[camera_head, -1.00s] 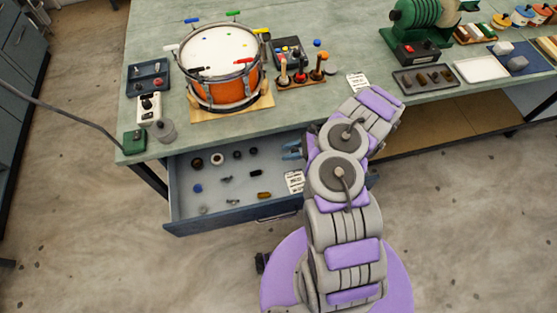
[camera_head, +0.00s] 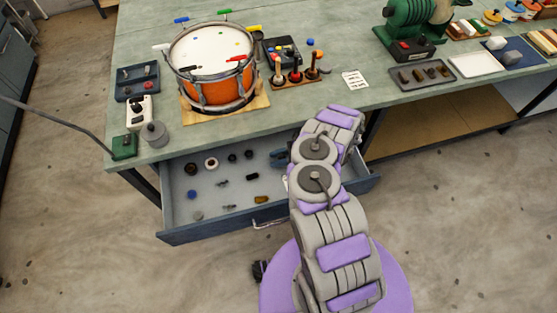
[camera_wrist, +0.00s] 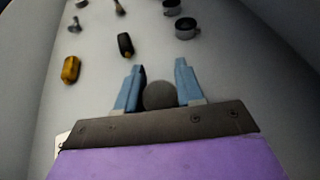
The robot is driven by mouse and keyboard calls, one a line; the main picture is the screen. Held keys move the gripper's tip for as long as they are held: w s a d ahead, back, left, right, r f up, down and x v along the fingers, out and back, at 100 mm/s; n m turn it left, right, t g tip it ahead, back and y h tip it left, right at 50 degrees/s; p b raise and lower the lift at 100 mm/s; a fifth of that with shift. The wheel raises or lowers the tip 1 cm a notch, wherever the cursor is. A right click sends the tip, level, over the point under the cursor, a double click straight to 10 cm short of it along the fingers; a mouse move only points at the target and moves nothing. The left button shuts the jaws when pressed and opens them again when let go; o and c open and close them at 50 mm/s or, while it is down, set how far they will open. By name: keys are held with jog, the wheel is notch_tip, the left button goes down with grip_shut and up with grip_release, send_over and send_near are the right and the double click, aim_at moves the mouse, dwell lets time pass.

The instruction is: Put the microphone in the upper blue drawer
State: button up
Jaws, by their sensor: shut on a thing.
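The blue-grey drawer (camera_head: 205,232) is pulled out under the bench, with several small parts lying on its pale floor. My gripper (camera_wrist: 160,78) has blue fingers on both sides of a dark grey round thing, which looks like the head of the microphone (camera_wrist: 160,96). The rest of that thing is hidden behind the gripper body. In the head view, the blue fingers (camera_head: 280,157) show over the right part of the drawer, and my arm hides what they hold. The wrist view shows the drawer floor close ahead of the fingertips.
In the wrist view, a black part (camera_wrist: 125,45), an amber part (camera_wrist: 71,69) and dark rings (camera_wrist: 186,28) lie ahead on the drawer floor. The drum (camera_head: 212,65) stands on the bench above. The drawer's front handle (camera_head: 269,224) faces me.

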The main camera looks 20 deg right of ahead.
jog(key=shift+a+f, duration=0.25)
jog(key=shift+a, duration=0.25)
jog(key=shift+d+f, duration=0.15)
jog(key=shift+d, duration=0.65)
jog(key=o, duration=0.9)
jog(key=shift+d, duration=0.25)
jog(key=shift+c, duration=0.2)
jog(key=shift+o, duration=0.7)
jog(key=shift+a, duration=0.85)
jog(key=p+v, duration=0.2)
jog(key=v, duration=0.9)
jog(key=shift+s+d+r+p, duration=0.1)
jog(key=shift+d+r+p, duration=0.15)
jog(key=shift+r+p, duration=0.05)
jog(key=shift+d+r, duration=0.1)
jog(key=shift+d, duration=0.65)
jog(key=shift+a, duration=0.15)
